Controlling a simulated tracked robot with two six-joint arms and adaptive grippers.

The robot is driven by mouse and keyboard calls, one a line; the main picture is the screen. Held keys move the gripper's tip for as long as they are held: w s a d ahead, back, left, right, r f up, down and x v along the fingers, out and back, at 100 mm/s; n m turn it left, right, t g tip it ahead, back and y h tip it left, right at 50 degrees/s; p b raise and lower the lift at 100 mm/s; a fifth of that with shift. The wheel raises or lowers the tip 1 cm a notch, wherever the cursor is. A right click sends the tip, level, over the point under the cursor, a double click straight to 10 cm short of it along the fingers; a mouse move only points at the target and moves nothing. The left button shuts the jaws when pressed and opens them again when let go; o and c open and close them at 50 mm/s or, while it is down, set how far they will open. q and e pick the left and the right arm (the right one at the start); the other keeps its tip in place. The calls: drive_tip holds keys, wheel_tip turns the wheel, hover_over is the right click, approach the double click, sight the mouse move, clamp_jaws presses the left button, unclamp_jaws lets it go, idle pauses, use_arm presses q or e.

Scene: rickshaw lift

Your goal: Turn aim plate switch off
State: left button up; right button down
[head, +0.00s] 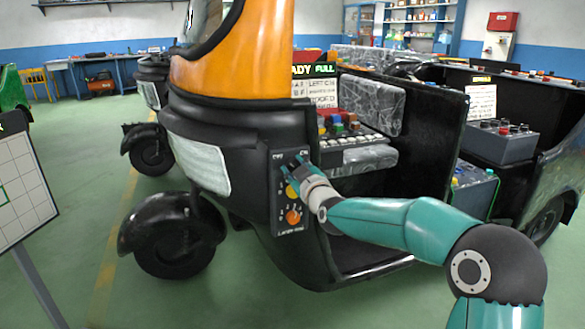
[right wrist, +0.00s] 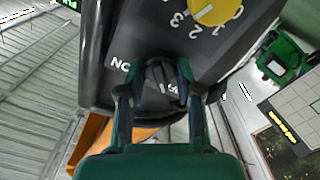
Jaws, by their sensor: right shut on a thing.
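A black switch panel (head: 284,228) is on the front of the black and orange rickshaw (head: 235,125). At its top is a dark rotary switch (right wrist: 160,74) with ON and OFF style lettering beside it. My right gripper (head: 294,164) is at this switch. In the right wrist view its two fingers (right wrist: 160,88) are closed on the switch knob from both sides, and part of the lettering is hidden. Below the switch are a yellow numbered knob (head: 291,191) and an orange knob (head: 293,217). My left gripper is not in view.
A white gridded board (head: 22,180) on a stand is at the left edge. The rickshaw cab holds a button panel (head: 345,138) and a grey seat (head: 370,104). A grey control box (head: 500,143) is further right. Green floor (head: 75,235) is clear between board and rickshaw.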

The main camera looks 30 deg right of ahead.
drive_tip(key=shift+a+r, duration=0.1)
drive_tip(key=shift+r, duration=0.15)
drive_tip(key=c, duration=0.8)
unclamp_jaws()
drive_tip(key=shift+w, duration=0.1)
drive_tip(key=shift+c, duration=0.2)
drive_tip(key=shift+o, duration=0.4)
drive_tip(key=shift+f, duration=0.15)
drive_tip(key=v, duration=1.2)
drive_tip(key=shift+f, duration=0.15)
